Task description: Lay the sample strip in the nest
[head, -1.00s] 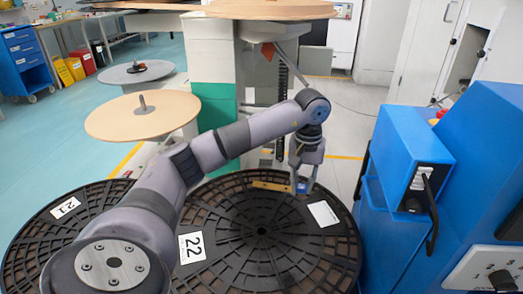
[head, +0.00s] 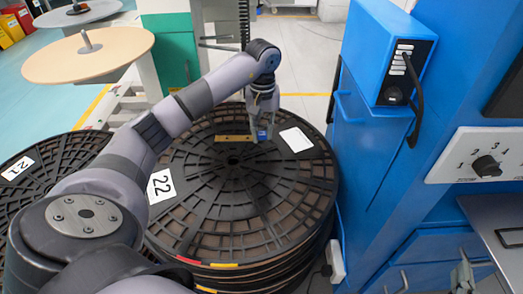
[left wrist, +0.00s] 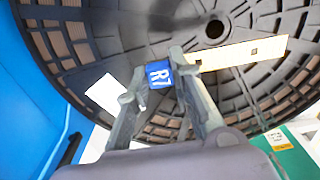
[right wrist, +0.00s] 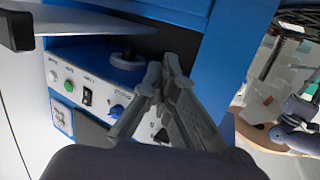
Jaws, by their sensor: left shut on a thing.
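The sample strip (head: 234,138) is tan with a blue end tag (left wrist: 159,73) and also shows in the left wrist view (left wrist: 240,53). My left gripper (head: 262,128) is shut on the blue end, and the strip sticks out sideways over the reel marked 22. I cannot tell whether the strip touches the reel. My right gripper (right wrist: 163,70) has its fingertips together with nothing visible between them; in the head view it is at the lower right edge (head: 463,272). I cannot identify the nest for certain; a dark frame (head: 511,238) lies on the grey shelf at the right.
The black reel marked 22 (head: 215,210) tops a stack, with a white card (head: 296,139) on it. Another reel (head: 50,165) stands at the left. The blue machine (head: 375,150) with a numbered knob panel (head: 480,155) fills the right.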

